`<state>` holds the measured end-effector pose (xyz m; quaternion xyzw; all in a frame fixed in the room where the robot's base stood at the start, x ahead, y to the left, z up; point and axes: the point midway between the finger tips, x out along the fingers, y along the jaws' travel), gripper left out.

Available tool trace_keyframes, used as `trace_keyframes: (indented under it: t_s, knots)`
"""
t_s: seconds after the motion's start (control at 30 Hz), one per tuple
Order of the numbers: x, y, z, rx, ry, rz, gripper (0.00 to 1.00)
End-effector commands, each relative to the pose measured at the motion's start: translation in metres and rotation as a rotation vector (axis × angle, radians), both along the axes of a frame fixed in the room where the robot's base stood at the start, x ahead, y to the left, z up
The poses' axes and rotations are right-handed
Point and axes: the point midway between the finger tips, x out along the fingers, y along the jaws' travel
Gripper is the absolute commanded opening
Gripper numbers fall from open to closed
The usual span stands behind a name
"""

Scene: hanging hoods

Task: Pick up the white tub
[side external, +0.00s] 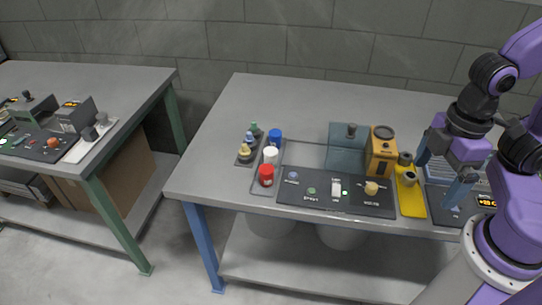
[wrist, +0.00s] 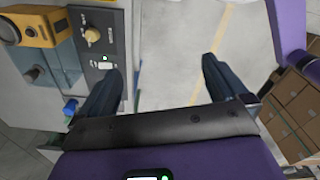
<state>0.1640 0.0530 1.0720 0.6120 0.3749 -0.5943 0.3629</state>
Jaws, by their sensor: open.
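The white tub (side external: 270,154) stands on the left part of the grey table, in a row between a blue tub (side external: 275,136) behind it and a red tub (side external: 266,176) in front. My gripper (side external: 440,172) is far to its right, above the right part of the table near the front edge, with its blue fingers apart and nothing between them. In the wrist view my gripper (wrist: 161,68) is also open and empty. I cannot make out the white tub there.
A dark control panel (side external: 318,198), a clear bluish hood (side external: 347,157), an orange box (side external: 381,150) and a yellow plate (side external: 411,203) lie between my gripper and the tubs. A tray of small bottles (side external: 245,155) is left of the tubs. The table's back is clear.

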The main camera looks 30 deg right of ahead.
Motion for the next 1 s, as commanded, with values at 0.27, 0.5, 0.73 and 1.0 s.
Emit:
trace_keyframes:
  t_s: [0.27,0.5,0.73,1.0]
  knots:
    - [0.0,0.0,0.0,0.0,0.0,0.0,1.0]
    - [0.0,0.0,0.0,0.0,0.0,0.0,0.94]
    - [0.0,0.0,0.0,0.0,0.0,0.0,0.76]
    - [0.017,0.013,0.004,-0.003,0.0,0.008,0.76]
